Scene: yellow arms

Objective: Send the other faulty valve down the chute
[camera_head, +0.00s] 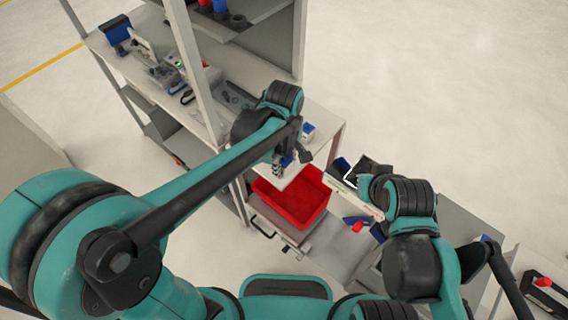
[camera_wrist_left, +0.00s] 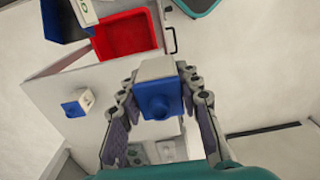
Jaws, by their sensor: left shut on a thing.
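My left gripper (camera_wrist_left: 160,95) is shut on a valve (camera_wrist_left: 157,94) with a pale grey body and a blue end. In the head view the left gripper (camera_head: 282,165) hangs over the shelf's near end, close to the red bin, and mostly hides the valve. A second blue-and-white valve (camera_wrist_left: 76,104) stands on the white shelf, apart from the gripper; it also shows in the head view (camera_head: 307,131). I cannot clearly make out a chute.
An empty-looking red bin (camera_head: 296,203) sits beside the shelf end (camera_head: 327,128); it also shows in the wrist view (camera_wrist_left: 126,37). A blue container (camera_wrist_left: 62,24) with a white label plate (camera_wrist_left: 83,11) is beside it. Shelf posts and a cluttered shelf stand to the left.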

